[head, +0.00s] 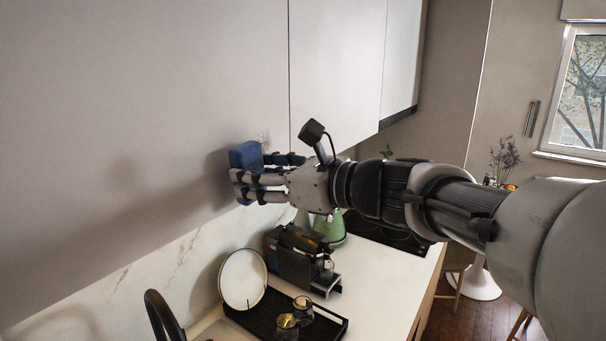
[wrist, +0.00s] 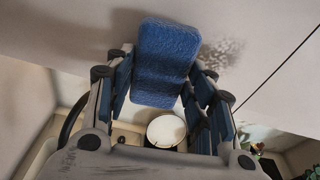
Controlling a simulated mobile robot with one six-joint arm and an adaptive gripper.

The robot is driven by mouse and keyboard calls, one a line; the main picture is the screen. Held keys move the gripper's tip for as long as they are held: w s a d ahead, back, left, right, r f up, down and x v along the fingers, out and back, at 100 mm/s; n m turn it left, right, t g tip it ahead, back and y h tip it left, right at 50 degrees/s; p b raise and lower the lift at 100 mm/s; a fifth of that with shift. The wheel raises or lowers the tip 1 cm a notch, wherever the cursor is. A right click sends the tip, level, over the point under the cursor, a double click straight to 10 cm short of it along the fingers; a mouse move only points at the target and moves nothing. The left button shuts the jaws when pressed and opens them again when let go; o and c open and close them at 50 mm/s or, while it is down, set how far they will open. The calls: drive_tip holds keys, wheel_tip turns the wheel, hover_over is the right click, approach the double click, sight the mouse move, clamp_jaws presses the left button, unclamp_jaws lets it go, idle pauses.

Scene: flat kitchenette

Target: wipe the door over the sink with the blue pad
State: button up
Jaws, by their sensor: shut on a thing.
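The blue pad (head: 246,157) is held between the fingers of my gripper (head: 250,178), which is shut on it. In the wrist view the pad (wrist: 165,62) stands out beyond the fingertips, close to the pale door (head: 150,110) of the wall cabinet. I cannot tell whether the pad touches the door. A speckled grey smudge (wrist: 222,50) marks the door just right of the pad in the wrist view, and part of it shows beside my gripper in the head view (head: 265,140). The sink is mostly out of view; a black tap (head: 160,316) shows at the bottom left.
Below my arm, the counter holds a black tray (head: 255,318) with jars, a round white plate (head: 243,279), a dark coffee machine (head: 295,258) and a green kettle (head: 330,228). More cabinet doors (head: 338,65) continue to the right.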

drive_tip(key=shift+x, duration=0.95)
drive_tip(key=shift+r, duration=0.15)
